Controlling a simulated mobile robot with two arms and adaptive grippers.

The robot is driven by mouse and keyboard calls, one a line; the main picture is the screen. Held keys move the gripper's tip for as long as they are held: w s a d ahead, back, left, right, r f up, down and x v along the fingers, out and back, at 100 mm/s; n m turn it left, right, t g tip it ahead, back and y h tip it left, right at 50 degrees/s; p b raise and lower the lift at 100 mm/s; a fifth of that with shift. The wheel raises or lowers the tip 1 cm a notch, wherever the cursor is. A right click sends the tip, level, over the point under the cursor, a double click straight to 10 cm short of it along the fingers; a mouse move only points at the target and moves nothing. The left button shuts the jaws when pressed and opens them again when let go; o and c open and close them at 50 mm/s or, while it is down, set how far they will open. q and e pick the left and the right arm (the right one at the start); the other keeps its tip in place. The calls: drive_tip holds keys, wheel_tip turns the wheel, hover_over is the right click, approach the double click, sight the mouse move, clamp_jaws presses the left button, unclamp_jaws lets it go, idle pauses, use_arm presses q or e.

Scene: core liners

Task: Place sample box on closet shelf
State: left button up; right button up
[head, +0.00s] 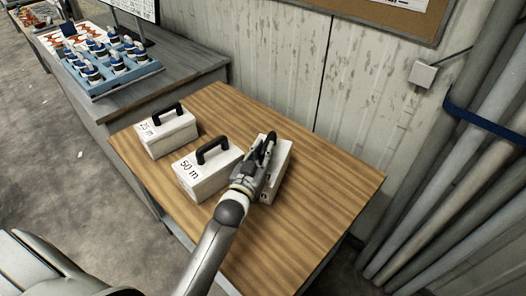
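Three white sample boxes with black top handles stand in a row on a wooden table. The left box (172,138) reads "25 m" and the middle box (212,178) reads "50 m". The right box (281,172) is partly covered by my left gripper (266,158), so its label is hidden. The gripper is at this box's handle. The view is too small and covered to tell whether the fingers are closed around the handle. My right gripper is out of view. No closet shelf shows.
The wooden table (325,190) has free room to the right of the boxes. A grey bench (180,75) behind left carries a blue rack (112,72) of bottles. A corrugated wall (290,60) closes off the back. Large grey pipes (455,190) stand at the right.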

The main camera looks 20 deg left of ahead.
use_arm(q)
drive_tip(key=shift+r, duration=0.15)
drive_tip(key=s, duration=0.3)
drive_tip(key=s+b, duration=0.1)
drive_tip(key=s, duration=0.7)
drive_tip(key=shift+s+d+b, duration=0.25)
drive_tip(key=shift+d+b, duration=0.05)
drive_tip(key=shift+d, duration=0.05)
drive_tip(key=shift+o, duration=1.1)
drive_tip(key=shift+s, duration=0.2)
drive_tip(key=shift+o, duration=0.9)
drive_tip(key=shift+d+f+b, duration=0.2)
drive_tip(key=shift+d+b, duration=0.05)
drive_tip(key=shift+b, duration=0.05)
drive_tip(key=w+d+f+n+g+y+b, duration=0.1)
drive_tip(key=d+f+g+y+b, duration=0.15)
drive_tip(key=d+b, duration=0.45)
drive_tip(key=w+a+r+n+y+b, duration=0.1)
drive_tip(key=w+a+n+y, duration=0.1)
drive_tip(key=w+a, duration=0.1)
drive_tip(key=w+a+r+n+t+y+b, duration=0.1)
drive_tip(key=y, duration=0.1)
drive_tip(key=shift+w+a+r+b, duration=0.2)
drive_tip(key=shift+a+r+b, duration=0.1)
drive_tip(key=shift+b, duration=0.05)
drive_tip(key=shift+w+a+r, duration=0.1)
drive_tip(key=shift+w, duration=0.15)
drive_tip(key=shift+p+x, duration=0.95)
drive_tip(key=shift+x, duration=1.35)
